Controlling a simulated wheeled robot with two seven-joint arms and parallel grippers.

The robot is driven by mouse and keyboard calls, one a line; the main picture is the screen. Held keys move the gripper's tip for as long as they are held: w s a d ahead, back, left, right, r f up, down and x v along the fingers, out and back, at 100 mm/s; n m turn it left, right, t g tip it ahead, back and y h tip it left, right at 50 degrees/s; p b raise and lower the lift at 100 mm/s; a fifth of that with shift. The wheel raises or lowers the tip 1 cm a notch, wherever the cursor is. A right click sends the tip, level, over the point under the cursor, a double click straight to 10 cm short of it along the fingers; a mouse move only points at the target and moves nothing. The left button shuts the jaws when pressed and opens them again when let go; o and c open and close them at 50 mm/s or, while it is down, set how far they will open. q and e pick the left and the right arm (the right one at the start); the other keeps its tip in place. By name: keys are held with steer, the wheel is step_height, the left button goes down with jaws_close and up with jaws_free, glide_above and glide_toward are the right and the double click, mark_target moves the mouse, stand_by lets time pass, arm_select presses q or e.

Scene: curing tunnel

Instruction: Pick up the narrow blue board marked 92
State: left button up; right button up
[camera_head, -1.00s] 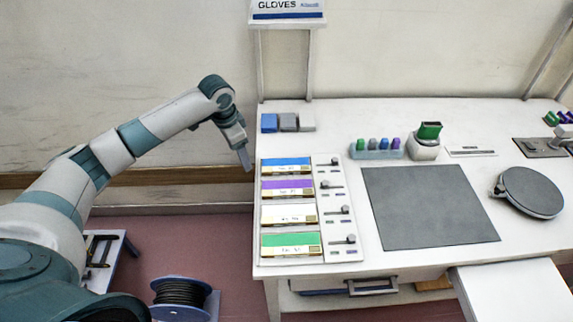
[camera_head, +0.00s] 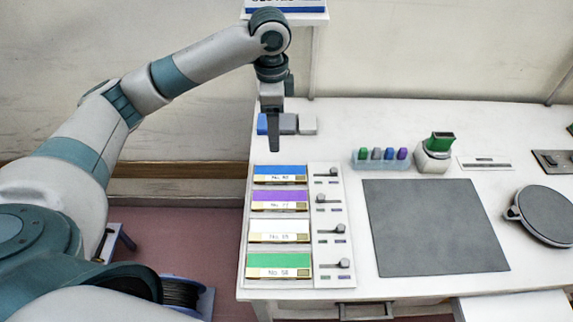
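The narrow blue board (camera_head: 280,172) lies flat at the top of a column of boards on the left end of the white table. Its white label is too small to read surely. My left gripper (camera_head: 274,148) points down just behind the blue board, its fingertip close to the board's far edge in the picture. I see the fingers edge-on, so their opening is hidden. Nothing shows held in it. My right gripper is out of view.
Below the blue board lie a purple board (camera_head: 280,199), a white board (camera_head: 279,230) and a green board (camera_head: 279,265). A strip with small knobs (camera_head: 328,225) runs beside them. Small blocks (camera_head: 307,124) stand behind the gripper. A grey mat (camera_head: 430,227) lies to the right.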

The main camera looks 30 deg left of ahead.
arm_select(q)
steer(key=shift+w+d+r, duration=0.25)
steer(key=shift+d+r, duration=0.05)
steer(key=shift+d, duration=0.05)
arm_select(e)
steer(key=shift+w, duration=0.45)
arm_select(q)
steer(key=shift+s, duration=0.1)
steer(key=p, duration=0.4)
glide_above(279, 174)
step_height(279, 174, down, 11)
steer(key=shift+f, duration=0.6)
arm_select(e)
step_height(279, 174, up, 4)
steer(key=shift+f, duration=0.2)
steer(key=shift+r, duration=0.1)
